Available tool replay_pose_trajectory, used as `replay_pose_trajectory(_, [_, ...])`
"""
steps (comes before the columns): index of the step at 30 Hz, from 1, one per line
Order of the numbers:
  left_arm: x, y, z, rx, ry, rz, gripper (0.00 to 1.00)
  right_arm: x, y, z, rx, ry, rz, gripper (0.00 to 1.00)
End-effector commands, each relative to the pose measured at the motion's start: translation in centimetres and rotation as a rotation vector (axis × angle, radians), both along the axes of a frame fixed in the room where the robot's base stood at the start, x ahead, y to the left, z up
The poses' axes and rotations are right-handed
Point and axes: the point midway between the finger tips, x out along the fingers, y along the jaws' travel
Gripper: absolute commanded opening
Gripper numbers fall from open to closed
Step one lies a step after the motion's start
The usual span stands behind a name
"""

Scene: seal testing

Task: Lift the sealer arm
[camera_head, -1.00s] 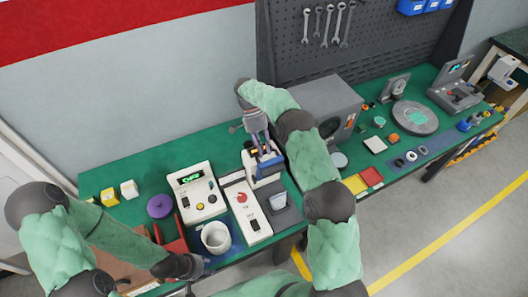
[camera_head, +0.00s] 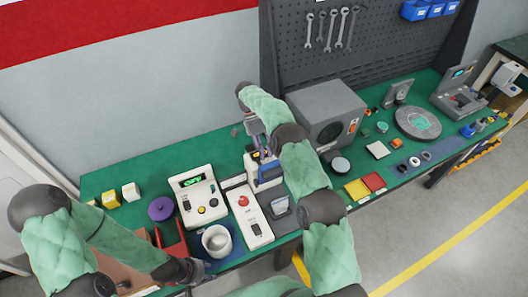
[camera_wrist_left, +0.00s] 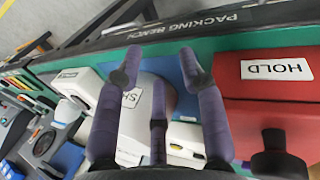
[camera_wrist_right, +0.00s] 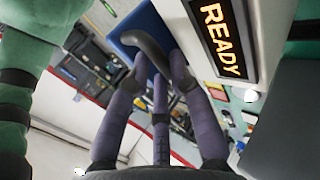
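The sealer (camera_head: 264,174) is a small white and blue unit at the middle of the bench in the head view. My right gripper (camera_head: 260,143) reaches down over it from above. In the right wrist view, a dark curved handle of the sealer arm (camera_wrist_right: 148,42) runs between the fingers of this gripper (camera_wrist_right: 159,62), which look drawn in around it; the exact contact is partly hidden. A blue part shows behind the handle. My left gripper (camera_wrist_left: 158,60) is open and empty at the front edge, beside a white cup (camera_head: 212,250), which shows between its fingers in the left wrist view.
A white READY display panel (camera_wrist_right: 225,40) stands close to the right gripper. A white control box (camera_head: 197,195), a panel with a red button (camera_head: 250,218) and a red HOLD bin (camera_wrist_left: 270,85) crowd the bench. A grey machine (camera_head: 327,110) stands right of the right arm.

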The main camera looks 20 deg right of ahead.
Motion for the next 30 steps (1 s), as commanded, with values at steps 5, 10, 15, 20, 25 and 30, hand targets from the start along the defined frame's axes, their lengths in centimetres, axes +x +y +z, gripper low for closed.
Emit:
replay_pose_trajectory(5, [0.0,0.0,-0.1,0.0,0.0,0.0,0.4,-0.5,0.2,-1.6,-0.001,0.017,0.003,0.46])
replay_pose_trajectory(10, [0.0,0.0,-0.1,0.0,0.0,0.0,0.4,-0.3,0.3,-1.4,0.001,0.012,0.004,0.46])
replay_pose_trajectory(15, [0.0,0.0,-0.1,0.0,0.0,0.0,0.4,-0.2,0.4,-1.1,0.003,0.007,0.004,0.46])
replay_pose_trajectory(20, [0.0,0.0,0.0,0.0,0.0,0.0,0.4,-0.1,0.4,-0.9,0.005,0.001,0.004,0.46])
replay_pose_trajectory(25, [0.0,0.0,0.1,0.0,0.0,0.0,0.4,-0.2,0.4,-0.6,0.006,-0.014,0.003,0.46])
replay_pose_trajectory(30, [0.0,0.0,0.4,0.0,0.0,0.0,0.4,-0.7,0.4,-0.3,0.009,-0.046,0.004,0.46])
